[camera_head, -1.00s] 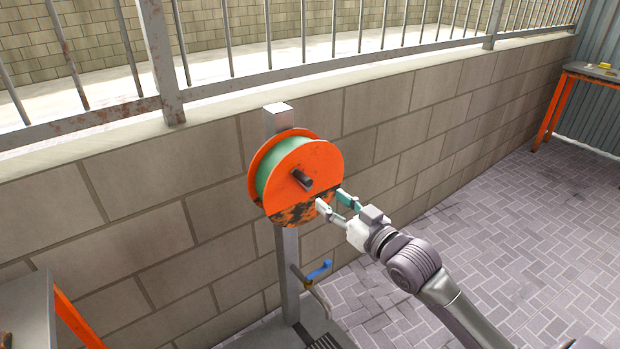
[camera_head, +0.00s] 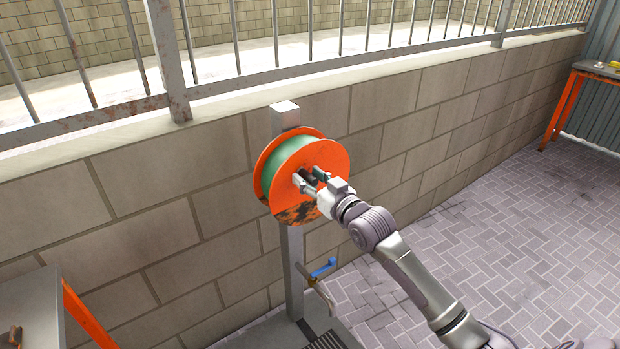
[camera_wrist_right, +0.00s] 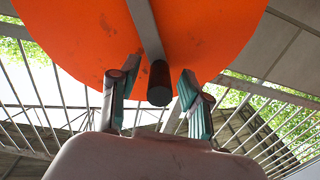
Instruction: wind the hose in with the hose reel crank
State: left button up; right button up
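The hose reel (camera_head: 325,158) has orange side discs with a green hose wound between them, and it is mounted on a grey post. Its orange disc (camera_wrist_right: 95,30) fills the top of the right wrist view. A grey crank arm (camera_wrist_right: 146,30) runs down across the disc to a dark round handle (camera_wrist_right: 159,85). My right gripper (camera_head: 309,178) is in front of the disc at the crank. In the right wrist view its two fingers (camera_wrist_right: 157,103) stand apart on either side of the handle, with gaps visible on both sides. My left gripper is out of view.
A blue-handled tap (camera_head: 322,268) sits low on the post (camera_head: 293,270). A block wall (camera_head: 150,200) with a metal railing stands behind. Orange-legged tables are at the left edge (camera_head: 35,310) and far right (camera_head: 598,68). The paved floor at right is clear.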

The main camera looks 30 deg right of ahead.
grip_shut()
jog(key=shift+d+r+m+p, duration=0.45)
jog(key=shift+m+p, duration=0.25)
jog(key=shift+p, duration=0.35)
jog(key=shift+w+d+r+m+p, duration=0.15)
jog(key=shift+d+m+p, duration=0.1)
jog(key=shift+m+p, duration=0.15)
jog(key=shift+d+m, duration=0.35)
jog(key=shift+m, duration=0.25)
grip_release()
jog(key=s, duration=0.4)
jog(key=s+d, duration=0.1)
jog(key=s, duration=0.7)
jog(key=shift+d, duration=0.3)
